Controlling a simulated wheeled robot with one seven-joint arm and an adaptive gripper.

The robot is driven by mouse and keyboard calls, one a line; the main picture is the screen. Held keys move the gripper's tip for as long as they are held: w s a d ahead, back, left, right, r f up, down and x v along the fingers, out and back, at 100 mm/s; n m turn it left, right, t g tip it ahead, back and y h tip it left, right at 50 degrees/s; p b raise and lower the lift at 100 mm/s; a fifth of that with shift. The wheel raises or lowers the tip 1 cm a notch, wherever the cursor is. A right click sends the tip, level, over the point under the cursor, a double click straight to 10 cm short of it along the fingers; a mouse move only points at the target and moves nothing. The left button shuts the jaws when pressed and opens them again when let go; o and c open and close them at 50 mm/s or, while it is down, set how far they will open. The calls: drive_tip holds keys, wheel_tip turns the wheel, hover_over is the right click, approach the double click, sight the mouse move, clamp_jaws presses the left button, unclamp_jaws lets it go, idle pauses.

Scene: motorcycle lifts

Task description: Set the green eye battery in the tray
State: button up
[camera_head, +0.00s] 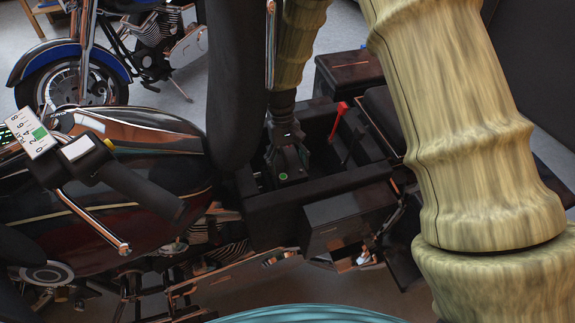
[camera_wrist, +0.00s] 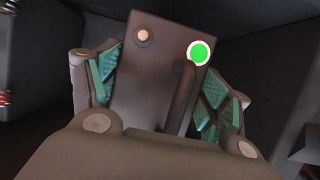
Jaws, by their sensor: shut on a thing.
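In the wrist view the dark battery (camera_wrist: 145,75) with a round green eye and a pale round terminal is between the two teal-padded fingers of my gripper (camera_wrist: 160,95), which is shut on it. In the head view my gripper (camera_head: 287,158) points down into the open black tray (camera_head: 246,205) at the motorcycle's middle. The green eye of the held battery (camera_head: 283,177) shows just below the fingers, inside the tray's walls. Most of the battery is hidden, and I cannot tell whether it touches the tray floor.
A red-topped lead or lever (camera_head: 340,108) stands up on the right inside the tray. A dark box (camera_head: 348,70) sits behind the tray, and another (camera_head: 350,215) is in front of it. The motorcycle's tank (camera_head: 130,150) and handlebar are left; a blue motorcycle (camera_head: 75,65) stands behind.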

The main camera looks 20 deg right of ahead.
drive_tip(key=shift+w+f, duration=0.2)
drive_tip(key=shift+f, duration=1)
drive_tip(key=shift+f+p, duration=0.55)
drive_tip(key=shift+f, duration=0.45)
idle(3.0)
drive_tip(key=o, duration=2.1)
drive_tip(key=shift+f, duration=0.1)
drive_tip(key=v, duration=1.2)
